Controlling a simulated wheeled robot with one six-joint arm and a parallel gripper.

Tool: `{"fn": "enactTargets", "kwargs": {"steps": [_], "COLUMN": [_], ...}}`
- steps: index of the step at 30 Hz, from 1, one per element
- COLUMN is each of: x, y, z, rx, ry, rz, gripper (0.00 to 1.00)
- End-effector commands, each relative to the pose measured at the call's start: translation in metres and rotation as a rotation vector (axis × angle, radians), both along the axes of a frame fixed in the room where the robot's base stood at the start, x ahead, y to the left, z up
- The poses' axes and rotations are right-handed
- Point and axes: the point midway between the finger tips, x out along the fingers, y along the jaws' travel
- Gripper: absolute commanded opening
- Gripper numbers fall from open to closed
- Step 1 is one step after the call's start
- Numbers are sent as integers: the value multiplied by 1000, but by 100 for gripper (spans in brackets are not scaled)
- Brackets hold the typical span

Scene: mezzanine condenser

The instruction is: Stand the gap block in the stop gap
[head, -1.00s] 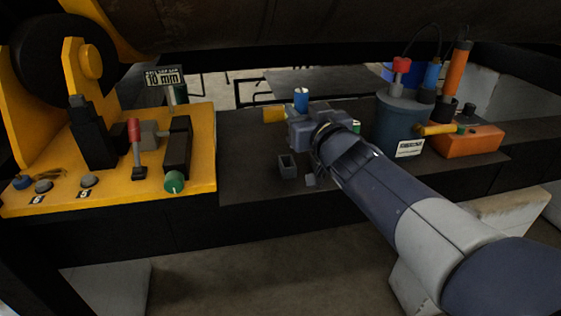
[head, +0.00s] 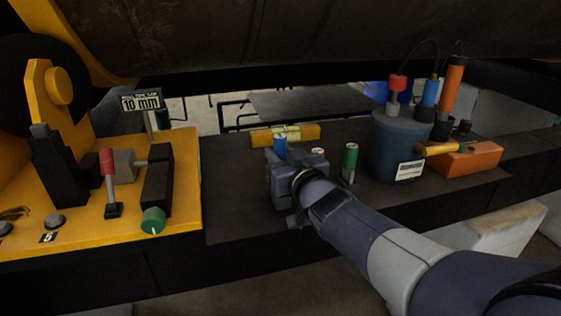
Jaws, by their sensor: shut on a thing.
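My gripper (head: 284,185) is over the dark bench, seen from behind, with its fingertips mostly hidden by its own body. The yellow stop fixture (head: 185,200) is at the left, well apart from my gripper. It carries a sign (head: 141,101) reading 10 mm, a black stepped stop (head: 58,172) and a grey block (head: 125,165). I cannot make out the stop gap clearly.
A green cylinder (head: 350,158) stands right of my gripper. A yellow bar (head: 305,131) lies behind. A red-handled lever (head: 109,170) and green knob (head: 153,220) rise on the fixture. A blue-grey bucket (head: 390,150) and orange box (head: 470,160) are right. A large drum overhangs above.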

Motion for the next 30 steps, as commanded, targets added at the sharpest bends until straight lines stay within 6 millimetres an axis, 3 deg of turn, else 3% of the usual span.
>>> {"fn": "enactTargets", "kwargs": {"steps": [15, 16, 24, 30], "x": [0, 0, 0, 0], "y": [0, 0, 0, 0], "z": [-13, -14, -12, -12], "rx": [2, 1, 0, 0], "ry": [-4, -2, -1, -1], "rz": [-1, -1, -1, -1], "gripper": [0, 26, 47, 47]}}
